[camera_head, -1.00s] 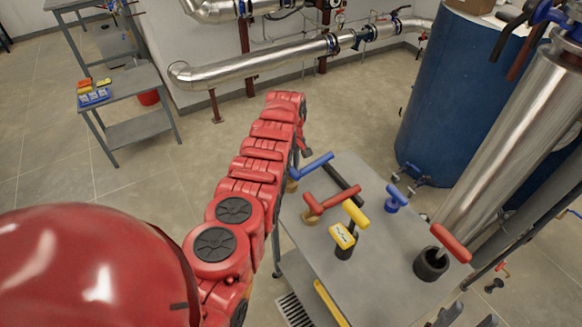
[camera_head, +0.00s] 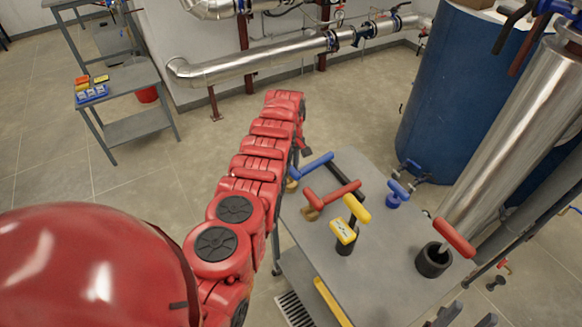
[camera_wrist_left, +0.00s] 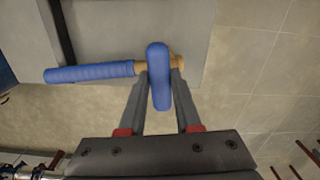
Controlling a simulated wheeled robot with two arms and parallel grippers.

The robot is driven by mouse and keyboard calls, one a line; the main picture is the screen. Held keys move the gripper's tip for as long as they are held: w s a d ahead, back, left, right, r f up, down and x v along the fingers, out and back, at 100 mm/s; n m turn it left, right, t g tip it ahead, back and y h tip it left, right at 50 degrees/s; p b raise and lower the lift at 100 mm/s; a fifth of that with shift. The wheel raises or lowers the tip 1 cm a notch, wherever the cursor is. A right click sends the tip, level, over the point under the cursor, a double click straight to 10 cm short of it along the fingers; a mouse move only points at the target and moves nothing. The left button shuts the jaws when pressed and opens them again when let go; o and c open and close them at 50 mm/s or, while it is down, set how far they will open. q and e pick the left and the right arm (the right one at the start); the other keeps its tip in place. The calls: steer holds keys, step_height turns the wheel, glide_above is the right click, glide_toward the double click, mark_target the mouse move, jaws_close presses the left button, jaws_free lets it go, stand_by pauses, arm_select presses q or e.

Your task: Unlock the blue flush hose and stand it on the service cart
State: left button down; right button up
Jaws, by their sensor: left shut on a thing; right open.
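A blue-handled piece with a brass-coloured end (camera_head: 315,166) lies at the cart's far left edge. In the left wrist view its long blue part (camera_wrist_left: 90,73) runs left from the brass part, and a short blue grip (camera_wrist_left: 158,75) stands between my fingers. My left gripper (camera_wrist_left: 160,100) is shut on this blue grip. In the head view my red arm hides most of that gripper. My right gripper (camera_head: 466,318) is open and empty at the bottom edge, only its fingertips showing. The grey service cart (camera_head: 385,290) fills the lower middle.
On the cart stand a red-handled piece (camera_head: 333,195), a yellow-handled one (camera_head: 357,209), a small blue one (camera_head: 397,192) and a red handle (camera_head: 455,237) in a black socket (camera_head: 432,262). A blue tank (camera_head: 450,100) and steel pipe (camera_head: 510,130) stand at the right.

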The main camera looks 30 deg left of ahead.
arm_select(q)
steer(key=c, duration=0.5)
jaws_free()
steer(key=shift+r, duration=0.55)
step_height(320, 180, up, 16)
steer(key=b, duration=0.4)
steer(key=shift+a+r, duration=0.15)
steer(key=shift+r, duration=0.05)
